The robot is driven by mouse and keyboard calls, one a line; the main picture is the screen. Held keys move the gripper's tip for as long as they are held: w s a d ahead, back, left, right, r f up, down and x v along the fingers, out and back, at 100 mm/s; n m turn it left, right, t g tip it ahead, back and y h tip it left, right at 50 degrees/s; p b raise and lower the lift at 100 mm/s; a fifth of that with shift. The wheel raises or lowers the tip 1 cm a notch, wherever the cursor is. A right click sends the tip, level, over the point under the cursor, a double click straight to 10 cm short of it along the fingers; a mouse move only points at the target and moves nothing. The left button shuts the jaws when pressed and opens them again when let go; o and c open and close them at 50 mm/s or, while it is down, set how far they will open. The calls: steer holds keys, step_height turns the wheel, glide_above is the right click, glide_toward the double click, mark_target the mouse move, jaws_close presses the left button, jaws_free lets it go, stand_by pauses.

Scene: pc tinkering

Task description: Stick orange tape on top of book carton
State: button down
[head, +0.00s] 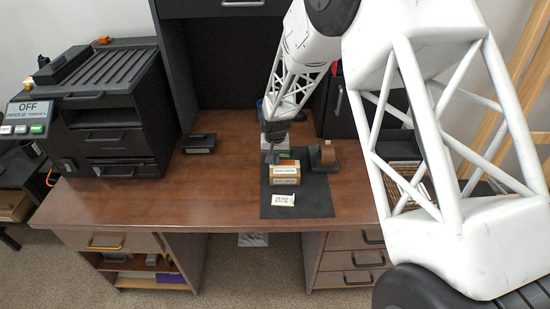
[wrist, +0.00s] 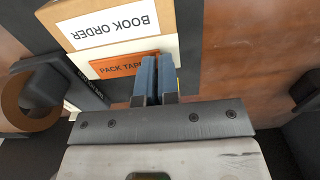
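The book carton (head: 285,180) is a tan box with white labels, standing on a dark mat. In the wrist view, the carton (wrist: 167,12) shows a white "BOOK ORDER" label. The orange tape (wrist: 118,66), a short strip marked "PACK TAPE", appears beside that label, over a cream band. My gripper (wrist: 155,68) has its two blue fingers almost together at the strip's right end, with the strip's end between them. Whether the tape touches the carton cannot be told. In the head view my gripper (head: 273,140) is just behind the carton, its fingertips hard to make out.
A tape dispenser with a brown roll (head: 327,155) stands right of the carton, close to my gripper. A small white label card (head: 283,200) lies on the mat (head: 315,195) in front. A black printer (head: 112,115) stands at left. The desk's left middle (head: 215,190) is clear.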

steer(key=c, duration=1.8)
jaws_free()
steer(key=o, duration=0.5)
steer(key=shift+o, duration=0.2)
steer(key=shift+r, duration=0.15)
steer(key=shift+r, duration=3.75)
